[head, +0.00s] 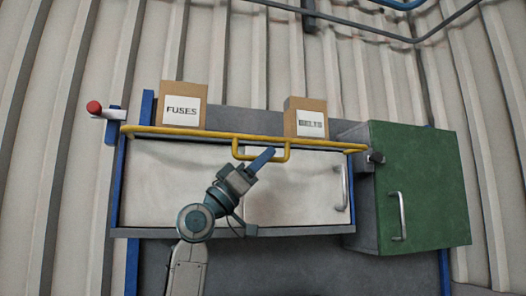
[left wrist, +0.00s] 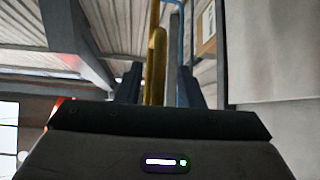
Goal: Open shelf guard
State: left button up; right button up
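The shelf guard (head: 200,134) is a yellow bar across the front of the shelf, with a U-shaped handle (head: 236,149) hanging from its middle. My left gripper (head: 263,157) is at this handle, in front of the pale cabinet doors. In the left wrist view a yellow bar (left wrist: 156,62) stands between the two dark fingers of my left gripper (left wrist: 160,86). The fingers are apart, with a gap to the right of the bar. My right gripper is not in view.
A FUSES box (head: 183,105) and a second labelled box (head: 305,118) stand on the shelf behind the guard. A red-tipped lever or latch (head: 94,107) is at the guard's left end. A green cabinet (head: 420,180) juts out at the right.

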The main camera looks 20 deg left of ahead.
pick_arm(q)
jog(key=shift+d+r, duration=0.2)
jog(key=shift+d, duration=0.05)
jog(key=shift+w, duration=0.15)
jog(key=shift+c, duration=1.3)
grip_shut()
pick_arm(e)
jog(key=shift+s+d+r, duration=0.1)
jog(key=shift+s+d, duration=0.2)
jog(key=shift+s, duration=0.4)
